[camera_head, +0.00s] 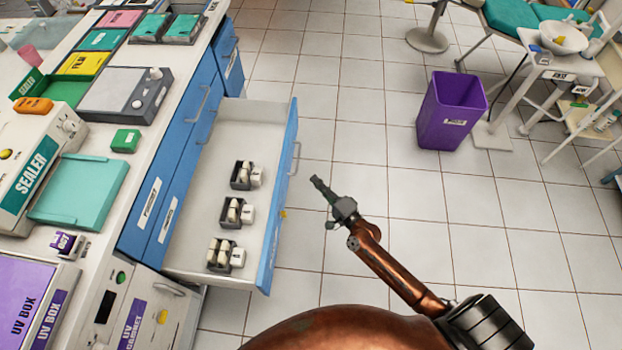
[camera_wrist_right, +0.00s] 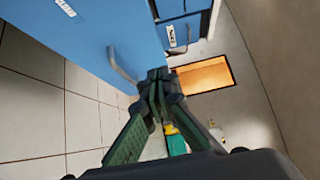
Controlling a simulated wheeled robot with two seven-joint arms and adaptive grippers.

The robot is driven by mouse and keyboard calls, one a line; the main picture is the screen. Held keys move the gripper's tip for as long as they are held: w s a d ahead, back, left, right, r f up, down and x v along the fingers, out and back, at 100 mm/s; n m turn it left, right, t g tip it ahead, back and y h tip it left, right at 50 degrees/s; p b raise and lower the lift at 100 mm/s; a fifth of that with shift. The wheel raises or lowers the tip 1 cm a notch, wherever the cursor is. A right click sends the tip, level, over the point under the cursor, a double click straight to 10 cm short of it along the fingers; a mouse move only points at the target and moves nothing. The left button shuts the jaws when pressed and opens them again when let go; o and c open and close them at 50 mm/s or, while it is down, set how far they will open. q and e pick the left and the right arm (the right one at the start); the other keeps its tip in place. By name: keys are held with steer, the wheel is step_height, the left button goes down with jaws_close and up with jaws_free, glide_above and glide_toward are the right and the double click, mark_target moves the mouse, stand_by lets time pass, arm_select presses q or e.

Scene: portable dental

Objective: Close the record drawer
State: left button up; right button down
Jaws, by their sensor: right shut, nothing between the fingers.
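The open drawer (camera_head: 210,180) sticks out of the blue cabinet to the right, showing its white inside. Its blue front panel (camera_head: 280,200) has a metal bar handle (camera_head: 295,158). In the right wrist view the blue panel (camera_wrist_right: 75,45) and a handle (camera_wrist_right: 122,66) lie just beyond the fingertips. My right gripper (camera_head: 316,183) is shut and empty, to the right of the drawer front, with floor showing between them in the head view. In the right wrist view its fingertips (camera_wrist_right: 157,82) are together. My left gripper is out of view.
Several small grey holders (camera_head: 240,177) with white pieces sit in the drawer. The counter (camera_head: 105,180) at the left carries a sealer (camera_head: 35,165), trays and boxes. A purple bin (camera_head: 450,110) stands on the tiled floor.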

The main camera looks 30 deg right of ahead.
steer(key=b, duration=0.1)
glide_toward(285, 159)
steer(key=w+d, duration=0.3)
steer(key=w+a, duration=0.2)
steer(key=shift+w+a+f, duration=0.2)
steer(key=shift+a+f, duration=0.2)
steer(key=shift+w+a, duration=0.3)
steer(key=shift+a, duration=0.15)
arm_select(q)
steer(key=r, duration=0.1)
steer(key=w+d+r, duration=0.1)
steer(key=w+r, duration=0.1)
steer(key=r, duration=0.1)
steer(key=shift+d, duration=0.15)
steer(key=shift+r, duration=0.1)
arm_select(e)
steer(key=shift+a, duration=0.1)
